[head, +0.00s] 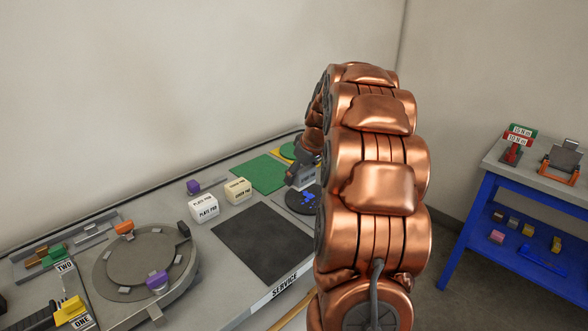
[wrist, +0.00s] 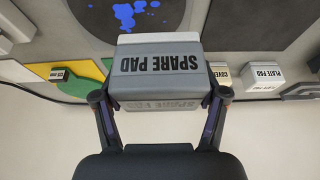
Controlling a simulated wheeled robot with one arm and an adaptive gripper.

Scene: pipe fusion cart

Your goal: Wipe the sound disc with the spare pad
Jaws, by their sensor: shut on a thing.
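My gripper (head: 304,168) is shut on the grey spare pad (wrist: 158,66), with one finger on each side in the wrist view (wrist: 160,98). The pad's label reads SPARE PAD and appears upside down there. A dark round disc (head: 294,204) with blue marks lies on the bench at its far right. It also shows at the top of the wrist view (wrist: 96,12), partly hidden by the pad. No label on this disc is readable. The pad is over or beside the disc's edge; I cannot tell whether they touch.
The plate pad (head: 204,209) and cover pad (head: 238,190) stand left of a dark mat (head: 265,240). A green square (head: 258,174) lies behind. A large turntable (head: 140,258) with clamps is at left. A blue cart (head: 487,190) stands at right.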

